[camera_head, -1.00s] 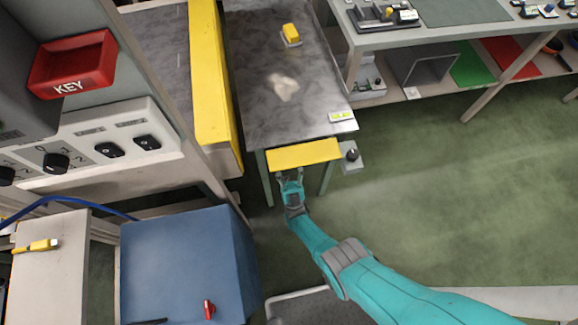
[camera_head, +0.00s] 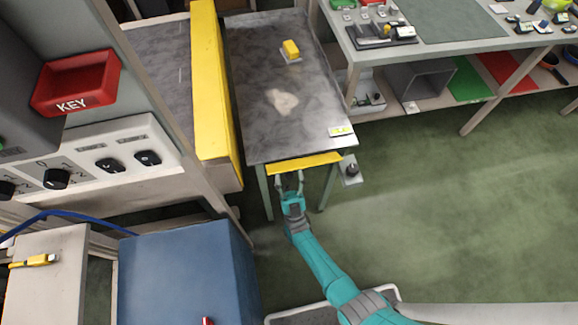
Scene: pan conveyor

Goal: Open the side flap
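A yellow flap-like panel (camera_head: 303,164) is at the near end of the grey-topped table (camera_head: 262,143), just below its edge. It shows as a thin, slightly slanted strip. My gripper (camera_head: 289,178) is at the left half of this panel, on its near side. Its two fingers are spread apart with nothing seen between them. The fingertips reach the panel's lower edge; I cannot tell whether they touch it. A long yellow panel (camera_head: 212,85) stands along the table's left side.
A small yellow block (camera_head: 291,48) and a pale patch (camera_head: 283,102) are on the table top. A small grey box with a dark knob (camera_head: 351,170) is at the right front corner. A blue cabinet (camera_head: 185,270) is at lower left. Green floor (camera_head: 450,200) at right is clear.

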